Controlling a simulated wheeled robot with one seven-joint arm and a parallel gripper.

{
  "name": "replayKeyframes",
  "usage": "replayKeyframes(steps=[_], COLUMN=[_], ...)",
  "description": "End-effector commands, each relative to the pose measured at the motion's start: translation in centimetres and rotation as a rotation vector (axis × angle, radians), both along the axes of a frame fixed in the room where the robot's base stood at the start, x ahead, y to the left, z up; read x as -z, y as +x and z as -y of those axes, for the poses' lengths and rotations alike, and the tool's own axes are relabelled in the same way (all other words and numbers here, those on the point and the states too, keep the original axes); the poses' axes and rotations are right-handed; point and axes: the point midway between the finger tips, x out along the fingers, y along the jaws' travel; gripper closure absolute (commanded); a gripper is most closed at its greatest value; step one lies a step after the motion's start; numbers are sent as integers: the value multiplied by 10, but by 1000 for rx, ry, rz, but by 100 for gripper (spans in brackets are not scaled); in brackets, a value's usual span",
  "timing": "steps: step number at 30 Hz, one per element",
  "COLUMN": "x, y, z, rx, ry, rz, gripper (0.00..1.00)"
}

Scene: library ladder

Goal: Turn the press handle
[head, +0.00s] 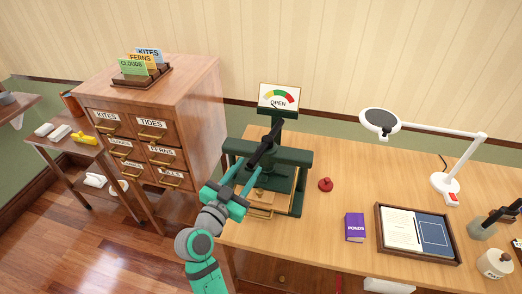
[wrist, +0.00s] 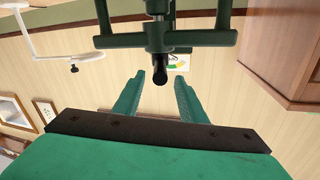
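The press handle (head: 264,152) is a black bar slanting from the press's top toward my arm. In the wrist view the handle's rounded black end (wrist: 160,77) sits between the two teal fingertips, with a gap on each side. My gripper (head: 246,176) is in front of the press, pointing at the handle; it also shows in the wrist view (wrist: 160,80). It is open and holds nothing. My gripper hides part of the press's lower front.
A red knob-like object (head: 325,184) and a purple box (head: 355,227) lie right of the press. A framed tray (head: 459,257) and a white lamp (head: 447,184) stand farther right. A wooden drawer cabinet (head: 205,105) stands at left, close to the press.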

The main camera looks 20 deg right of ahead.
Motion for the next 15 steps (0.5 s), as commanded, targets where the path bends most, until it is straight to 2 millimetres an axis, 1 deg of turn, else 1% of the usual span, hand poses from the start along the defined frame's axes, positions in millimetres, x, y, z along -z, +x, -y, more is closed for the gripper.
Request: replayKeyframes(steps=[9, 15], x=[0, 0], y=[36, 57], z=[40, 60], rx=[2, -1], ry=[0, -1], rz=[0, -1], gripper=[62, 62])
